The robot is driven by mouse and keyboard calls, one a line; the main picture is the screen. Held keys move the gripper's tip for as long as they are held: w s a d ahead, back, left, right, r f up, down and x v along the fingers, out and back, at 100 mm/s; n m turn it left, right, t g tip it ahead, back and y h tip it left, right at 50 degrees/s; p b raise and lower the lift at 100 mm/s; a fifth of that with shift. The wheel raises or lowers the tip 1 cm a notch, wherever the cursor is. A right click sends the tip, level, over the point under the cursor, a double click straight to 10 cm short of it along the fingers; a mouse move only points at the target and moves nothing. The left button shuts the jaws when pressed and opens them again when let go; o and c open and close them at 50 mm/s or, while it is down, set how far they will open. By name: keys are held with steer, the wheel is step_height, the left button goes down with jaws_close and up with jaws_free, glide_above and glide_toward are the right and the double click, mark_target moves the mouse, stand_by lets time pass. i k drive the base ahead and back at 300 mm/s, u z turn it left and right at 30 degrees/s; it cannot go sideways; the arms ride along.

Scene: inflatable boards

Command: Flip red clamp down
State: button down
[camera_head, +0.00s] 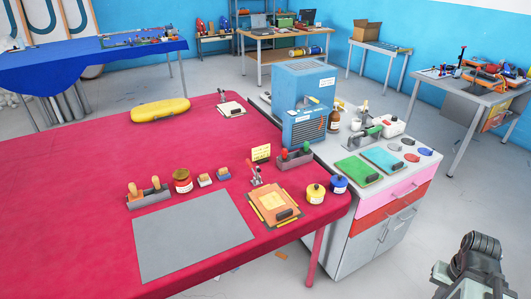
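A small toggle clamp with a red handle (254,173) stands at the back edge of an orange and tan board (273,204) on the red table. Its handle points up, leaning slightly left. A dark block lies on the board's front right part. A second small clamp with a reddish handle (222,96) stands at a pale board (232,109) farther back. Part of my arm shows at the lower right, well apart from the red table. I cannot make out gripper fingers there.
The red table (80,195) bears a grey mat (192,235), a yellow inflatable (160,110), jars and a tool holder (295,158). A workbench (345,185) with a blue cabinet (304,100) adjoins it at right. Floor is clear between the workbench and my arm.

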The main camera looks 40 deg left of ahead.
mark_target(248, 161)
steer(key=z, duration=0.2)
steer(key=i, duration=0.2)
steer(key=u, duration=3.45)
steer(key=i, duration=0.95)
